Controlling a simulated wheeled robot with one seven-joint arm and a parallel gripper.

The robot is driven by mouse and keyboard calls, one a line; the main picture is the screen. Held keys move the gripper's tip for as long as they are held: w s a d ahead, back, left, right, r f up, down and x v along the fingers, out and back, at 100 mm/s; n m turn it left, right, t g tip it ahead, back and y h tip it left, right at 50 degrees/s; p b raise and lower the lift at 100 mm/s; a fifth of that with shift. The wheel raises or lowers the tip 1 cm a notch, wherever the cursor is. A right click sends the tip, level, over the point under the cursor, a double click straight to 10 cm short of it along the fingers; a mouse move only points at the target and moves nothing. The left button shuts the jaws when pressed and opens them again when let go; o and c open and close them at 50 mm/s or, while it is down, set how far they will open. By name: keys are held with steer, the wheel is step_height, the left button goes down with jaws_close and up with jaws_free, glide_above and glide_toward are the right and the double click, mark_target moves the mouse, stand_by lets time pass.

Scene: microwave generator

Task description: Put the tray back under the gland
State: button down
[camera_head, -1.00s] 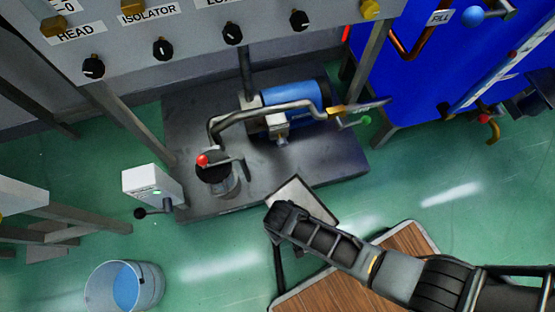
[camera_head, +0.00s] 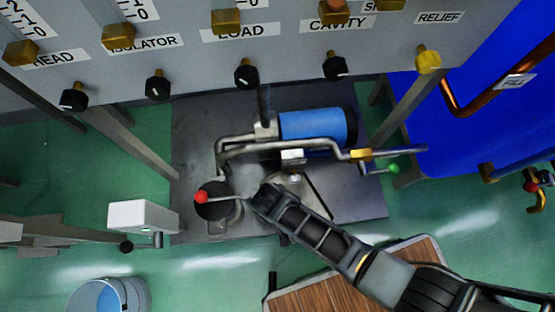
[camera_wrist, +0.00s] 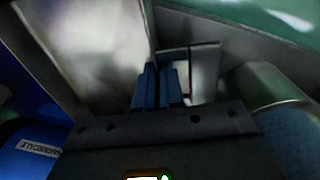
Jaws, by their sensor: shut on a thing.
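My gripper (camera_head: 262,200) is shut on the grey metal tray (camera_head: 310,194) and holds it over the dark base plate, in front of the blue motor. My arm covers much of the tray in the head view. In the wrist view the two blue fingers (camera_wrist: 160,86) are close together at the tray's pale metal (camera_wrist: 95,40). A pale fitting (camera_head: 292,156) sits just beyond the tray, under the bent pipe; I cannot tell for sure whether it is the gland. The height of the tray above the plate is unclear.
A red-knobbed lever on a round black pot (camera_head: 212,202) stands left of my gripper. The blue motor (camera_head: 315,127) and bent grey pipe (camera_head: 240,150) lie behind. A green-tipped valve handle (camera_head: 393,168) is at right. A white box (camera_head: 142,215), bucket (camera_head: 108,297) and wooden board (camera_head: 345,290) are nearer.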

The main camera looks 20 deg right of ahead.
steer(key=shift+w+f+b, duration=0.1)
steer(key=shift+f+b, duration=1.65)
steer(key=shift+f, duration=0.2)
steer(key=c, duration=1.3)
jaws_free()
steer(key=shift+o, duration=0.2)
steer(key=shift+r, duration=0.1)
step_height(320, 180, up, 12)
steer(key=p, duration=0.6)
steer(key=shift+a, duration=0.45)
steer(key=shift+s, duration=0.2)
